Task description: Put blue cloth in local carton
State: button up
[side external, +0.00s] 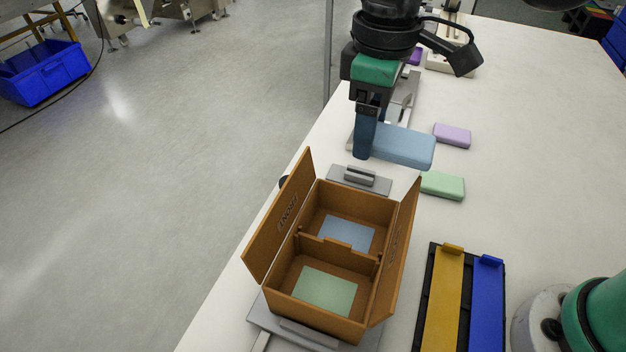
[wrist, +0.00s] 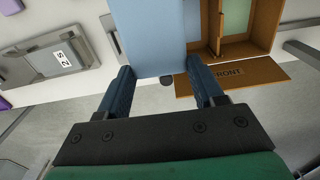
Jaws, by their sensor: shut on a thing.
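The light blue cloth (side external: 403,147) is a flat, rounded block held up above the table. My gripper (side external: 364,140) is shut on one end of it. In the wrist view the blue cloth (wrist: 152,38) sits between the two fingers (wrist: 163,88). The brown carton (side external: 386,298) stands open on the table, in front of and below the gripper. It has two compartments: the far one has a blue patch (side external: 346,233) on its floor, the near one a green patch (side external: 325,290). The carton (wrist: 250,77) also shows at the upper right of the wrist view.
A green block (side external: 443,186) and a lilac block (side external: 453,135) lie on the table right of the gripper. A black tray with yellow (side external: 443,300) and blue (side external: 480,305) strips lies right of the carton. The carton's side flaps stand up. The right of the table is mostly clear.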

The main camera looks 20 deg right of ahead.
jog(key=a+f, duration=0.5)
jog(key=shift+s+a+f, duration=0.25)
jog(key=shift+s+f, duration=0.1)
jog(key=shift+f, duration=0.25)
dwell(1.1)
jog(key=shift+f, duration=0.4)
jog(key=o, duration=1.3)
